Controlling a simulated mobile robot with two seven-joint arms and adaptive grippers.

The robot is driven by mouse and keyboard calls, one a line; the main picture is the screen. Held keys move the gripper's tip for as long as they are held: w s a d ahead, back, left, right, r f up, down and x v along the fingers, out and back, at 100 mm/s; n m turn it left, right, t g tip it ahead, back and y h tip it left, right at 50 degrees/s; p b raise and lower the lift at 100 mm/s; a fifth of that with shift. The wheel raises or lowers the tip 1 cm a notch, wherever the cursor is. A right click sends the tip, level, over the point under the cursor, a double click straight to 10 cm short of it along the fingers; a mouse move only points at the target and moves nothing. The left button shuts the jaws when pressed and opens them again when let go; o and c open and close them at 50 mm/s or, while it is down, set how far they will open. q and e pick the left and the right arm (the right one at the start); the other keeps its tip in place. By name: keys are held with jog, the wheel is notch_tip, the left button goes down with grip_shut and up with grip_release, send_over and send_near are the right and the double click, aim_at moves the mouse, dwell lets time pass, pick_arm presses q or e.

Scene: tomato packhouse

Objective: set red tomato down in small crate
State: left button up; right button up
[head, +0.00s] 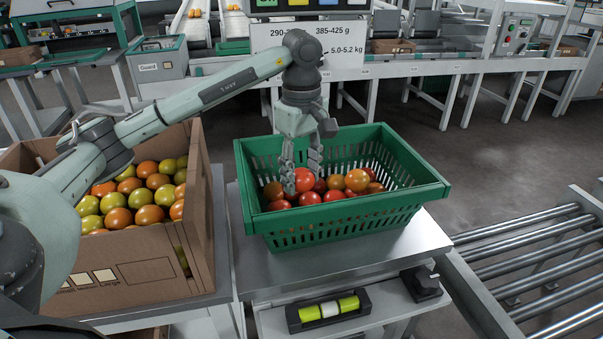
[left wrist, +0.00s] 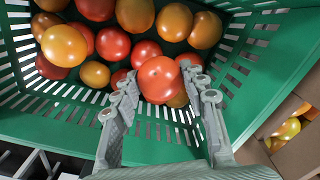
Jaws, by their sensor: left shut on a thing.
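My left gripper (head: 302,171) reaches down into the green slatted crate (head: 345,211) in the head view. It is shut on a red tomato (head: 305,179), which sits low among the other tomatoes. In the left wrist view the red tomato (left wrist: 159,79) is between the fingertips of my left gripper (left wrist: 157,85), near the crate's side wall (left wrist: 150,148). Several red and orange tomatoes (left wrist: 113,43) lie on the crate floor beside it. I cannot tell whether the held tomato touches the floor. My right gripper is not in view.
The crate stands on a metal table (head: 395,246). A cardboard box (head: 130,272) of mixed green and orange tomatoes stands to its left. A roller conveyor (head: 530,262) is at the right. A level-like tool with yellow-green parts (head: 329,310) lies in front, below the crate.

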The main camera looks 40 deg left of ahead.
pick_arm(q)
jog(key=shift+f+b, duration=0.3)
jog(key=shift+f, duration=0.1)
dwell(0.3)
jog(key=o, duration=0.9)
jog(key=shift+c, duration=0.5)
jog(key=shift+c, duration=1.3)
jog(key=shift+r, duration=0.15)
jog(key=shift+r+p, duration=2.5)
jog(key=shift+r, duration=0.85)
